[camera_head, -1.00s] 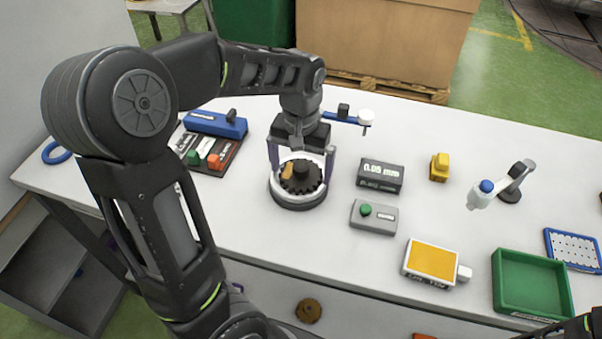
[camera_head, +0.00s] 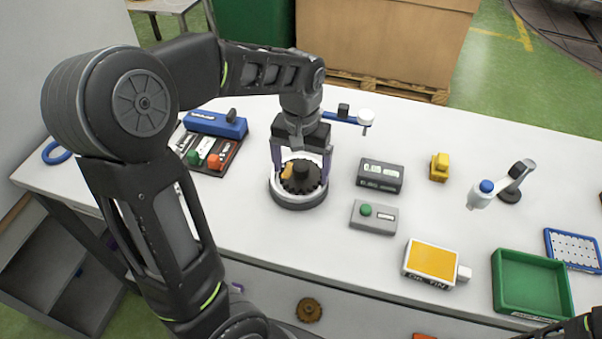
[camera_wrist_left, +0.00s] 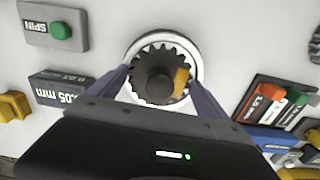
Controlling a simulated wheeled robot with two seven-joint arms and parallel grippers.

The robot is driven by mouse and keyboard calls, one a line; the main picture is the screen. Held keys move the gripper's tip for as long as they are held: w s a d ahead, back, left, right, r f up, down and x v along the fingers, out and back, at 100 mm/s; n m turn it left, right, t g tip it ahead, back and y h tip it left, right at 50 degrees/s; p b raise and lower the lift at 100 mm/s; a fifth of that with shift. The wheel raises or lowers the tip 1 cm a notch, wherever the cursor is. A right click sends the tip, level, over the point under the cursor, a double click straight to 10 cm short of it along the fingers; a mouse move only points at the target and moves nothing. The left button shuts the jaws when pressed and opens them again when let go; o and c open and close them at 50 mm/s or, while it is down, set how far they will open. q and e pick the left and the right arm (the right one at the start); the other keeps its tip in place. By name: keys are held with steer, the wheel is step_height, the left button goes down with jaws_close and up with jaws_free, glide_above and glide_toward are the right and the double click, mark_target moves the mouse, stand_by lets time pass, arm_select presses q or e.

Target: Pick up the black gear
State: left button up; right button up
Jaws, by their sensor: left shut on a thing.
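The black gear (camera_head: 302,187) has a toothed rim and a raised hub, with an orange-yellow mark on one side. It sits on the round white-and-grey turntable (camera_head: 299,201) on the bench. In the left wrist view the gear (camera_wrist_left: 146,88) lies inside the turntable's white ring (camera_wrist_left: 190,52). My left gripper (camera_head: 301,172) points down over the turntable, its two fingers on opposite sides of the gear and shut on it. The fingers (camera_wrist_left: 160,82) hide parts of the ring.
A dark display box (camera_head: 380,176) and a grey box with a green button (camera_head: 373,216) stand right of the turntable. A green tray (camera_head: 531,283) is at right.

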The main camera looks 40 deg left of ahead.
mark_target(301, 165)
arm_select(q)
steer(key=shift+c, duration=0.7)
steer(key=shift+r, duration=0.1)
steer(key=shift+r, duration=0.2)
step_height(301, 165, up, 10)
steer(key=shift+f+b, duration=0.2)
steer(key=shift+b, duration=0.1)
